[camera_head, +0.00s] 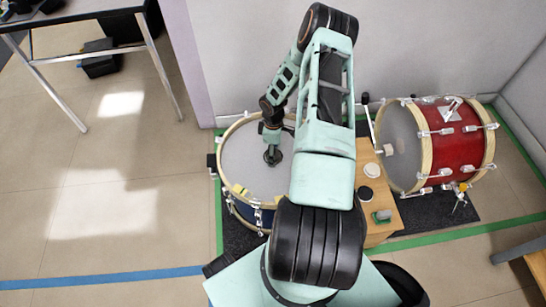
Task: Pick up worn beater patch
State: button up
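My gripper (272,157) points down over the pale head of the blue drum (237,155), which lies with its head facing up. The gripper is small and dark here, and its fingers cannot be made out as open or shut. A dark round shape shows at its tip; I cannot tell whether a worn beater patch is part of it or under it. A white disc (371,170) and a black disc (366,193) lie on the wooden table (378,236) to the right, apart from the gripper.
A red drum (457,137) lies on its side at the right, with a pale block (388,150) at its head. A small green-and-grey item (381,216) is on the wooden table.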

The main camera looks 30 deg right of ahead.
jog(key=shift+c, duration=0.4)
jog(key=c, duration=1)
jog(key=shift+r, duration=0.1)
